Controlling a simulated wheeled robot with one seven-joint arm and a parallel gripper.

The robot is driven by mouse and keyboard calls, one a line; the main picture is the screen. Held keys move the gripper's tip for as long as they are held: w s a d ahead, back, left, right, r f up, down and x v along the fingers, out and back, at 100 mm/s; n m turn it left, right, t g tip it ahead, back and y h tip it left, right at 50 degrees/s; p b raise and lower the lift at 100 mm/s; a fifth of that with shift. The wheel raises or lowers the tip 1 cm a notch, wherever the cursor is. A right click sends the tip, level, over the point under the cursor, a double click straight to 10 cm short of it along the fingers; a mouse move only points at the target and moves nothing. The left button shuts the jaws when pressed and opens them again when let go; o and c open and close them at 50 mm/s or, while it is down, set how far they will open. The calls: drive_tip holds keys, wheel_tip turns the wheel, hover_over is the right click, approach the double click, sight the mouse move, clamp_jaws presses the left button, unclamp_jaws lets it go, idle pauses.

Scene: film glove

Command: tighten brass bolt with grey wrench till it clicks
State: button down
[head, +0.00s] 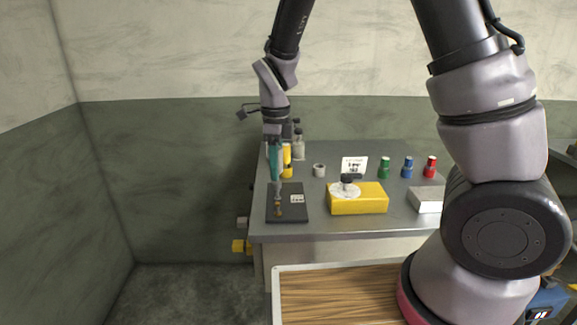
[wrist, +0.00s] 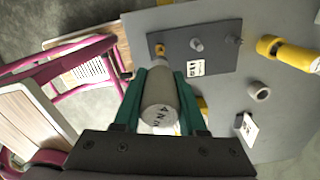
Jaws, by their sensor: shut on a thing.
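My gripper (head: 275,178) has teal fingers and points down over the left part of the grey table. In the wrist view my gripper (wrist: 160,78) is shut on the grey wrench (wrist: 160,105), a thick grey cylinder marked "4 Nm". The brass bolt (wrist: 160,49) shows just past the wrench's far end, on the dark plate (wrist: 215,60). In the head view the plate (head: 291,214) lies flat and the brass bolt (head: 278,209) is below my gripper. I cannot tell whether the wrench is seated on the bolt.
The plate also bears a grey bolt (wrist: 197,44), a dark bolt (wrist: 233,41) and a printed label. To the right are a yellow box (head: 360,204) with a dial, a white block (head: 425,200), and green, blue and red bottles (head: 430,167). A grey ring (head: 319,170) stands behind.

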sight(277, 184)
idle(0.3)
drive_tip(key=shift+f, duration=2.2)
drive_tip(key=shift+f, duration=0.9)
